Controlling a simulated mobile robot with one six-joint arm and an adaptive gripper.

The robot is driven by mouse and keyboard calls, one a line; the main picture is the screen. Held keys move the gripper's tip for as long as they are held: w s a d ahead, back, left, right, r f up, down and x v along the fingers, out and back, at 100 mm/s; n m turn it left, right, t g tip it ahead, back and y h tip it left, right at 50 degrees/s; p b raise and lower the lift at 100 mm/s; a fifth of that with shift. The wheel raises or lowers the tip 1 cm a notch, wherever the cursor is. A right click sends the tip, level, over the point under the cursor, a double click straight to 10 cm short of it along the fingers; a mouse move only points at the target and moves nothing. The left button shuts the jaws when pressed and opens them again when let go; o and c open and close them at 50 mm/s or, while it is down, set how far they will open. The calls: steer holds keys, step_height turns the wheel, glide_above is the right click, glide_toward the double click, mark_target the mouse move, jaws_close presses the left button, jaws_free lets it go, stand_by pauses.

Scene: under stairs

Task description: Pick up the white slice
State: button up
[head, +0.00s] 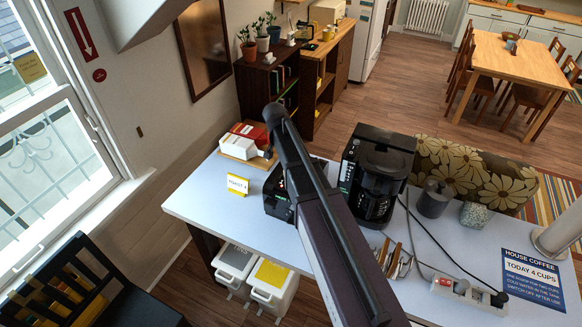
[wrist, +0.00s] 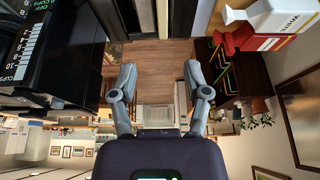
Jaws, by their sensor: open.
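I cannot single out a white slice in either view. A white packet (head: 240,147) with a red part (head: 250,131) lies on a wooden board (head: 231,158) at the table's far left end. A white and red packet (wrist: 275,18) also shows at the upper right of the wrist view. My gripper (wrist: 160,78) is open, with nothing between its fingers. In the head view my arm crosses the table and I cannot make out the fingers. A dark appliance, perhaps a toaster (head: 276,201), is partly hidden behind my arm.
A black coffee maker (head: 378,170) stands right of my arm; it fills the left of the wrist view (wrist: 55,50). A yellow and white sign (head: 237,185) stands on the white table (head: 205,200). A grey pot (head: 434,199), cables and a power strip (head: 468,294) lie further right.

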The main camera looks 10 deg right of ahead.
stand_by(0.4)
steer(key=b+x, duration=0.8)
steer(key=shift+f, duration=0.3)
stand_by(0.3)
steer(key=shift+f, duration=0.1)
steer(key=f+b, duration=0.3)
steer(key=shift+w+f+b, duration=0.15)
steer(key=shift+w+b, duration=0.15)
steer(key=shift+b+x, duration=0.8)
steer(key=shift+x, duration=0.1)
steer(key=shift+d, duration=0.1)
jaws_close()
